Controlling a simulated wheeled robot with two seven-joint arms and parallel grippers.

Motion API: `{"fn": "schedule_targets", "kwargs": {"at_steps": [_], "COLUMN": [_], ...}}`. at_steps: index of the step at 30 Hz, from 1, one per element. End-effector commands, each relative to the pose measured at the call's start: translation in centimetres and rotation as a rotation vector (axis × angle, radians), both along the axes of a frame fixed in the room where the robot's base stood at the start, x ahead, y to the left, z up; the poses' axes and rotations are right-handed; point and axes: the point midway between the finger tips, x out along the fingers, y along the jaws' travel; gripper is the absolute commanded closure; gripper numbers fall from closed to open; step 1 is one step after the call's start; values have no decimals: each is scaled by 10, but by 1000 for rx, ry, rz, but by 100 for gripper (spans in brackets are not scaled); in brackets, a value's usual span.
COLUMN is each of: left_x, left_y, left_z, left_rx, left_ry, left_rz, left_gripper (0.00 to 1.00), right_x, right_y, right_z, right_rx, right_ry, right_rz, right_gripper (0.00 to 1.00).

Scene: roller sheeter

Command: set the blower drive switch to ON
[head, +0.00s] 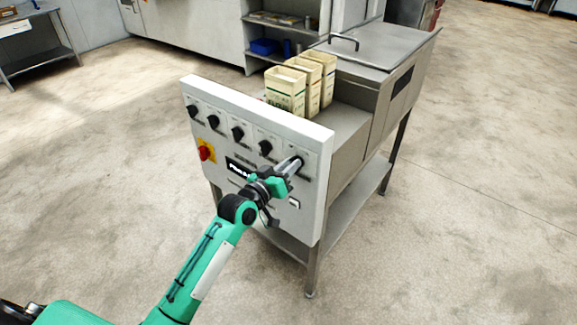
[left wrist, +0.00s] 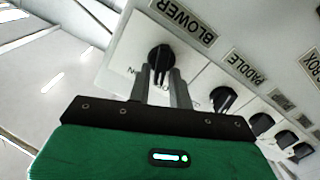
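The blower switch is a black rotary knob (left wrist: 160,58) beside the BLOWER label (left wrist: 184,18), which appears upside down in the left wrist view. In the head view, it is at the right end of the panel's knob row, mostly hidden by my gripper. My left gripper (head: 297,164) is at this knob. Its two fingers (left wrist: 162,78) are close together, one on each side of the knob's grip bar, and appear closed on it. Small lettering left of the knob is partly covered, so the setting is not clearly readable. My right gripper is not in view.
The white control panel (head: 222,132) carries several other black knobs, including the paddle knob (left wrist: 222,98), and a red emergency knob (head: 206,153). Cream containers (head: 285,92) stand on the machine behind it. The floor around is clear.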

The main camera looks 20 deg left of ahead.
Motion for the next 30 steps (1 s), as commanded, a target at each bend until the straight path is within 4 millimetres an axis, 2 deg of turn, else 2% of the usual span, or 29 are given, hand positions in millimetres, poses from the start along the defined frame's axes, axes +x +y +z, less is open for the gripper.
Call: {"fn": "schedule_targets", "kwargs": {"at_steps": [1, 3, 16, 30], "left_x": [0, 0, 0, -1], "left_y": [0, 0, -1, -4], "left_z": [0, 0, 1, 3], "left_rx": [0, 0, 64, 409], "left_ry": [0, 0, -24, -149], "left_rz": [0, 0, -1, -1], "left_gripper": [90, 100, 100, 100], "right_x": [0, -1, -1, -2], "right_y": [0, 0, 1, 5], "right_z": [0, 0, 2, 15], "right_rx": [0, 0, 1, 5], "right_ry": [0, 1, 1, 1], "right_rz": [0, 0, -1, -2], "right_gripper": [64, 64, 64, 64]}}
